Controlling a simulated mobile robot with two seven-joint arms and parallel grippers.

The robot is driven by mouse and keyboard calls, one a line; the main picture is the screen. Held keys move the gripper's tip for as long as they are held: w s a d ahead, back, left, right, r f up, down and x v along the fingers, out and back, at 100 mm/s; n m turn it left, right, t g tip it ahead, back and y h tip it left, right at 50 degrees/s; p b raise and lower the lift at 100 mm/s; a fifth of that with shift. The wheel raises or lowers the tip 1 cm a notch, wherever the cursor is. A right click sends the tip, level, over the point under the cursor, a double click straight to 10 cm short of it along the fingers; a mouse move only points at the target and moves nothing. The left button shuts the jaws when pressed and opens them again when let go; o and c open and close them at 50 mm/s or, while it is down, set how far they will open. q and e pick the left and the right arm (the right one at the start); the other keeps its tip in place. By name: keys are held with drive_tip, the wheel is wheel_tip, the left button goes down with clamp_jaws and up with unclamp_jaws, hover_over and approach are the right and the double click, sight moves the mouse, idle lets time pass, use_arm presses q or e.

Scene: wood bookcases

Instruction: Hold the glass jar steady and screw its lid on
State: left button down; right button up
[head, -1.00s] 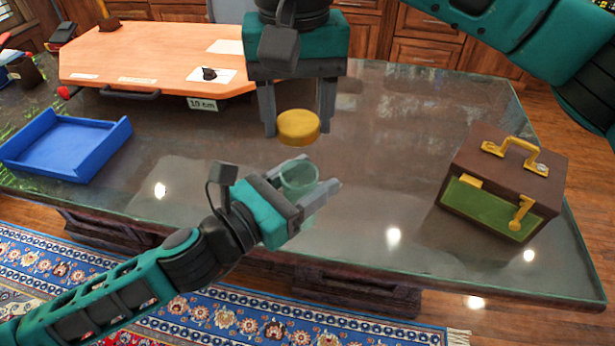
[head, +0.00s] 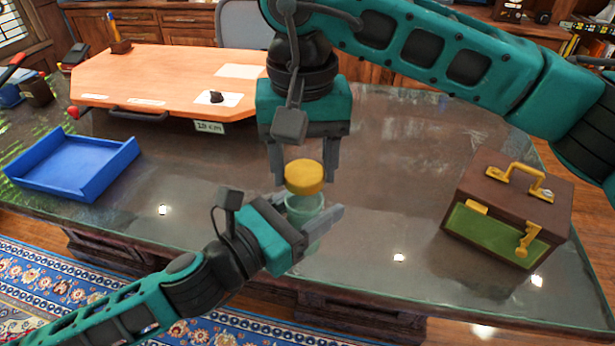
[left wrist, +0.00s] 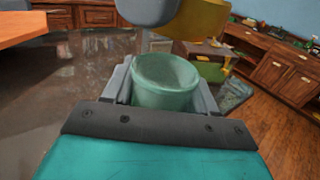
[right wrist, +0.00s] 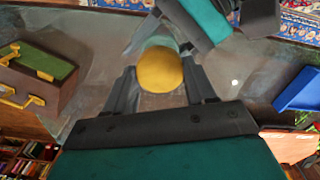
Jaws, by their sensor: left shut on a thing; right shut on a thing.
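The glass jar (head: 306,205) is greenish and see-through, upright, with its open mouth facing up. My left gripper (head: 318,222) is shut on the jar's sides, which also show between its fingers in the left wrist view (left wrist: 165,85). The yellow round lid (head: 304,177) is between the fingers of my right gripper (head: 305,172), which points down. The lid is just above the jar's mouth; in the left wrist view (left wrist: 200,20) there is a gap between lid and rim. In the right wrist view the lid (right wrist: 160,70) covers most of the jar.
A blue tray (head: 75,165) lies on the glass-topped table at the left. A wooden board (head: 170,75) is at the back left. A brown box with a yellow handle (head: 505,210) stands at the right. The table between is clear.

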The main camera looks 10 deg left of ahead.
drive_tip(key=shift+f, duration=0.9)
drive_tip(key=shift+f, duration=0.55)
idle(0.4)
